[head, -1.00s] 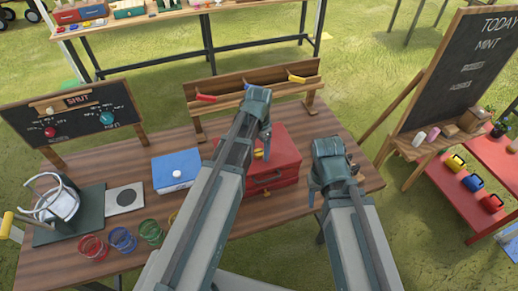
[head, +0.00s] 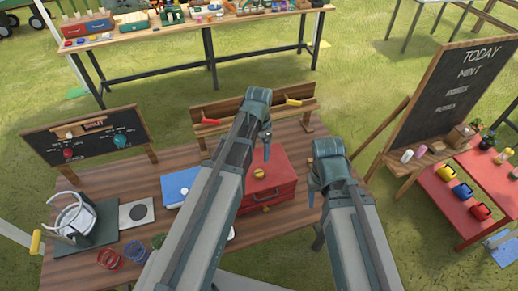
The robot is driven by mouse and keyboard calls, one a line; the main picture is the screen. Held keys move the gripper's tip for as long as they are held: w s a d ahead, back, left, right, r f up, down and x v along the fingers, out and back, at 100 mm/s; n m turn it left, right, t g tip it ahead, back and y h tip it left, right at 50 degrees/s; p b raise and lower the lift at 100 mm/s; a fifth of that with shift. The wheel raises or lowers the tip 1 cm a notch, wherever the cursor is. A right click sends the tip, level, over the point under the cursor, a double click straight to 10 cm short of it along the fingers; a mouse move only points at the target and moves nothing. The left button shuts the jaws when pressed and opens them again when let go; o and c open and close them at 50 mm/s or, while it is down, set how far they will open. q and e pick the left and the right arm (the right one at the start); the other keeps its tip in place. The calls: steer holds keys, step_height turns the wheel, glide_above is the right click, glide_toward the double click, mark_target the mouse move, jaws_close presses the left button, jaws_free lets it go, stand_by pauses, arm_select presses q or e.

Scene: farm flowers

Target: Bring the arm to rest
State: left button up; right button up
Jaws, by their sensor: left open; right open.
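My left arm reaches up over the wooden table. Its gripper (head: 266,147) hangs down by the red box (head: 272,190), small in the picture; it is open and I see nothing in it. My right arm ends just right of the red box. Its gripper (head: 312,198) points downward, mostly hidden behind its own wrist; it is open and nothing shows in it.
The wooden table (head: 110,185) carries a blue box (head: 178,185), a white kettle-like pot (head: 75,215), and red (head: 109,258) and blue (head: 137,251) rings. A small board (head: 90,140) stands at its back left. A chalkboard (head: 455,95) and red bench (head: 445,205) stand right.

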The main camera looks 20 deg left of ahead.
arm_select(q)
steer(key=shift+r, duration=0.45)
arm_select(e)
steer(key=shift+r, duration=0.5)
